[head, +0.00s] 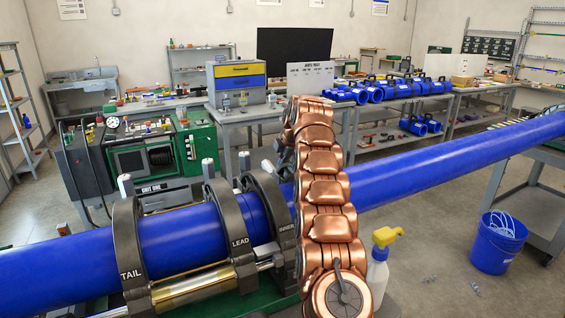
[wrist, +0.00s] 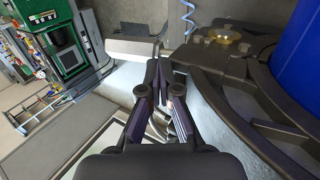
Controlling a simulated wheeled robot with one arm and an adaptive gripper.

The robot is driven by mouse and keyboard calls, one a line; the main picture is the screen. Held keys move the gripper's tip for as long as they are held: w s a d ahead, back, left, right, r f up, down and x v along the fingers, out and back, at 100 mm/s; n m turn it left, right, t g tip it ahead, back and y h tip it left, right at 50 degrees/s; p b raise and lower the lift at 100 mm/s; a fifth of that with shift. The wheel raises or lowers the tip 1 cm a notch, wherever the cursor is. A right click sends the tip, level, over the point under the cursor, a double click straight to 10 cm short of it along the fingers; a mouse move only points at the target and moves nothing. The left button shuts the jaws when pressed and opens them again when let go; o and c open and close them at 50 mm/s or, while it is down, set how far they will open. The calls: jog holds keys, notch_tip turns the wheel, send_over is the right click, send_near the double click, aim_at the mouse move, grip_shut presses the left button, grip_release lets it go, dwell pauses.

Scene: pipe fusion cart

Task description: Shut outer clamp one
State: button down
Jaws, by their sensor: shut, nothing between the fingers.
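In the wrist view my gripper (wrist: 160,82) is shut with nothing between its fingers. A dark clamp half (wrist: 262,108) curves along the right of that view, beside the blue pipe (wrist: 300,45). Its end lug, with a brass nut (wrist: 228,35), lies just right of my fingertips; I cannot tell whether they touch. In the head view the blue pipe (head: 425,168) runs through dark clamp rings marked TAIL (head: 129,250) and LEAD (head: 229,215), with another ring (head: 268,200) beside my arm. My copper arm hides my gripper and any clamp behind it. I cannot read which is outer clamp one.
A green machine (head: 190,150) stands behind the cart, and it also shows in the wrist view (wrist: 60,35). A blue bucket (head: 500,243) and a spray bottle (head: 378,275) are at the right.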

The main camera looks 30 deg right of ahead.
jog(key=shift+s+f, duration=0.1)
jog(key=shift+f, duration=0.35)
